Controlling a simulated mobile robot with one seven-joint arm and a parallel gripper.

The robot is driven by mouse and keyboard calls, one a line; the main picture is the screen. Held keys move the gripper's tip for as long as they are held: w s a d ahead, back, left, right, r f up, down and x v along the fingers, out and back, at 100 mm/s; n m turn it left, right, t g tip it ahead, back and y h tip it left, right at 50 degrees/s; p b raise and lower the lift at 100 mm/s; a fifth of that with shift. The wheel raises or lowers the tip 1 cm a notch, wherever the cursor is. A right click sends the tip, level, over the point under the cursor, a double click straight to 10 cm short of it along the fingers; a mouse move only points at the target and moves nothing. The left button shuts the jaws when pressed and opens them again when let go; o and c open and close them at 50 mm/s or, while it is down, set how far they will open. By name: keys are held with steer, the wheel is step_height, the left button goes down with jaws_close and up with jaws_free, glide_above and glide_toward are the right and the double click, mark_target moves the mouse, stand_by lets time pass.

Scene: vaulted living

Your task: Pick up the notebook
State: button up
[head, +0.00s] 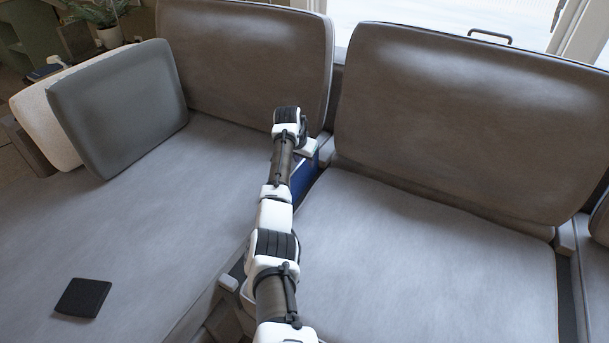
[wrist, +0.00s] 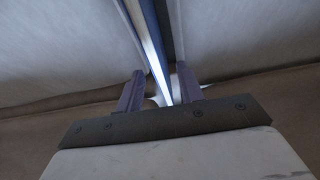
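The blue notebook (head: 304,174) stands on edge in the gap between the two seat cushions, partly hidden behind my arm in the head view. In the wrist view the notebook (wrist: 150,40) shows as a narrow strip with blue cover edges and white pages, running down from the top between my fingers. My gripper (wrist: 160,69) is open, with one dark purple finger on each side of it. A gap shows between the left finger and the notebook; the right finger is closer, and contact cannot be told. In the head view my fingers are hidden behind my wrist.
Grey seat cushions (head: 430,260) lie on both sides of the gap, with tall backrests (head: 455,120) behind. A grey pillow (head: 118,108) leans on a pale pillow (head: 38,120) at left. A small dark square (head: 83,297) lies on the left seat.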

steer(key=shift+x, duration=1.25)
jaws_close()
